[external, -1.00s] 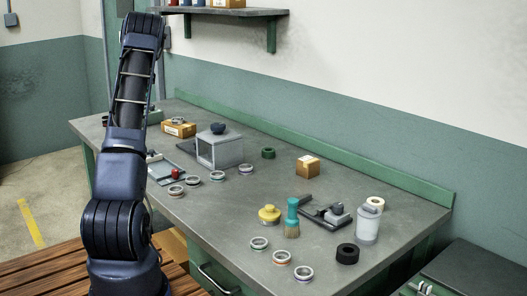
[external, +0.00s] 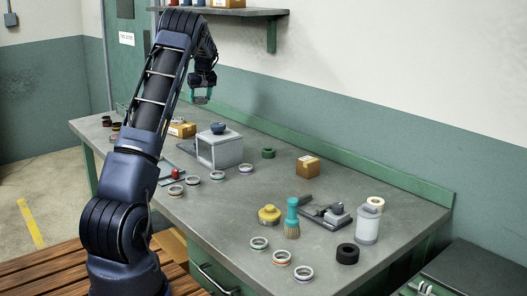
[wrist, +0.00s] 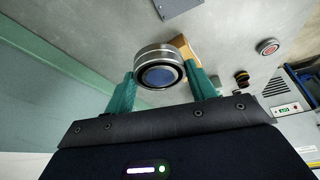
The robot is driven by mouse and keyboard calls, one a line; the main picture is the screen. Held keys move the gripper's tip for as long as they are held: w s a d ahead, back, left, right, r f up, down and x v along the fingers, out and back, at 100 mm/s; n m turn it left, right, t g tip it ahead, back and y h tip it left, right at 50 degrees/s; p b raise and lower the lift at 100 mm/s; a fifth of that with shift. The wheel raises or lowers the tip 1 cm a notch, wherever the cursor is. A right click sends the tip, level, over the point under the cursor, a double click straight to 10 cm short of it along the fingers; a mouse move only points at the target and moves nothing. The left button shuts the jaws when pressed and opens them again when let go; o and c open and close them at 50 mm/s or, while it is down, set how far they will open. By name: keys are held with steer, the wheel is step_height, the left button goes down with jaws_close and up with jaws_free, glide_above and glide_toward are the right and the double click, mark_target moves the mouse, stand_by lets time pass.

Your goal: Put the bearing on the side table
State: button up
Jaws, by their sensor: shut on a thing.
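My gripper (external: 203,92) hangs above the back left part of the workbench, near the wall. In the wrist view its two teal fingers (wrist: 160,88) are shut on the bearing (wrist: 159,66), a silver ring with a dark rim and a bluish centre. The bearing also shows small between the fingertips in the external view (external: 201,100), clear of the bench. A dark-topped low table (external: 478,268) stands at the lower right, beyond the bench's right end; it may be the side table.
The workbench (external: 330,185) carries several ring parts, a grey open box (external: 220,151), cardboard boxes (external: 307,167), a yellow pot (external: 269,214), a brush (external: 292,219) and a white canister (external: 367,222). A shelf (external: 235,12) is on the wall above. A slatted wooden surface (external: 45,272) lies at lower left.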

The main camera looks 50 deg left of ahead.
steer(key=w+d+f+m+t, duration=0.1)
steer(key=w+d+m, duration=0.1)
steer(key=w+d, duration=0.8)
steer(key=w+d+f+m, duration=0.1)
steer(key=w+d, duration=0.4)
steer(key=d, duration=1.1)
steer(key=w+d+m+t, duration=0.1)
steer(key=w+d+m, duration=0.1)
steer(key=w+d, duration=0.8)
steer(key=d+f+m+h, duration=0.2)
steer(key=d+m, duration=0.1)
steer(key=d, duration=2.9)
steer(key=m+t+h, duration=0.2)
steer(key=m, duration=0.4)
glide_above(447, 265)
steer(key=s, duration=0.2)
step_height(447, 265, down, 2)
steer(key=f, duration=2)
steer(key=shift+w+f, duration=0.15)
steer(key=shift+w, duration=0.05)
steer(key=shift+f, duration=0.15)
